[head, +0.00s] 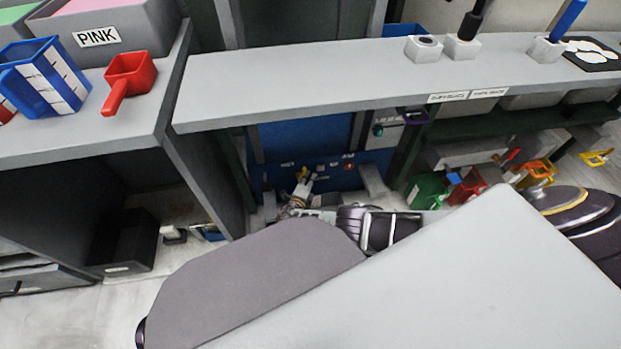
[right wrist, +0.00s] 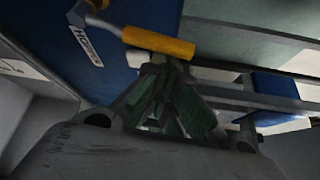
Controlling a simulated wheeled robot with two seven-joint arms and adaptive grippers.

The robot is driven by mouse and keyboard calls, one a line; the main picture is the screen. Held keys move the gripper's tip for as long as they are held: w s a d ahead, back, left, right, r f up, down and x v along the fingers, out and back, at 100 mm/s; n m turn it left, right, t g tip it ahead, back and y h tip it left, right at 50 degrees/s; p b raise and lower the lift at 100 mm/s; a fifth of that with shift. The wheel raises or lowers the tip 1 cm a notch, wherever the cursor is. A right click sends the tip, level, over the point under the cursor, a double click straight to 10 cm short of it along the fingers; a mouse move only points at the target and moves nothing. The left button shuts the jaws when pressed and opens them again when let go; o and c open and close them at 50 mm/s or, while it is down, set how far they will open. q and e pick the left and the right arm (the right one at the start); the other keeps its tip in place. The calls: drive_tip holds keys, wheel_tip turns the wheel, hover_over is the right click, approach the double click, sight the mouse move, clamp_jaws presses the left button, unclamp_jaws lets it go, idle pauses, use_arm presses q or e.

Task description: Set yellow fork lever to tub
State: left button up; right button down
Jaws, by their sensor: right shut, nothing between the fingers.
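The yellow fork lever (head: 303,174) is small in the head view, on the blue front panel (head: 270,180) of the press under the bench. In the right wrist view its yellow handle (right wrist: 158,42) lies crosswise just beyond my fingertips. A white label (right wrist: 88,48) beside it seems to read HOPPER; I see no readable tub label. My right gripper (head: 301,188) is at the panel, below the lever. Its fingers (right wrist: 163,68) are shut and empty, close to the handle; I cannot tell whether they touch it. My left gripper is out of view.
A grey bench (head: 300,85) spans above the panel. A dark post stands left of it. At the right, a lower shelf area holds a green container (head: 427,190) and a red one (head: 466,187).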

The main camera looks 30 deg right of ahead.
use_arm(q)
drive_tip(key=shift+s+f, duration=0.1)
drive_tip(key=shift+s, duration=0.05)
use_arm(e)
drive_tip(key=shift+w+a+r, duration=0.1)
drive_tip(key=shift+a, duration=0.05)
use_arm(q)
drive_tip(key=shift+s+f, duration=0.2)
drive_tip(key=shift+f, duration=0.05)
use_arm(e)
drive_tip(key=shift+a+r, duration=0.1)
drive_tip(key=shift+a, duration=0.2)
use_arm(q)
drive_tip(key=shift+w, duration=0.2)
use_arm(e)
drive_tip(key=shift+w+a+r, duration=0.15)
drive_tip(key=shift+w+a, duration=0.05)
drive_tip(key=shift+a, duration=0.25)
drive_tip(key=shift+d, duration=0.15)
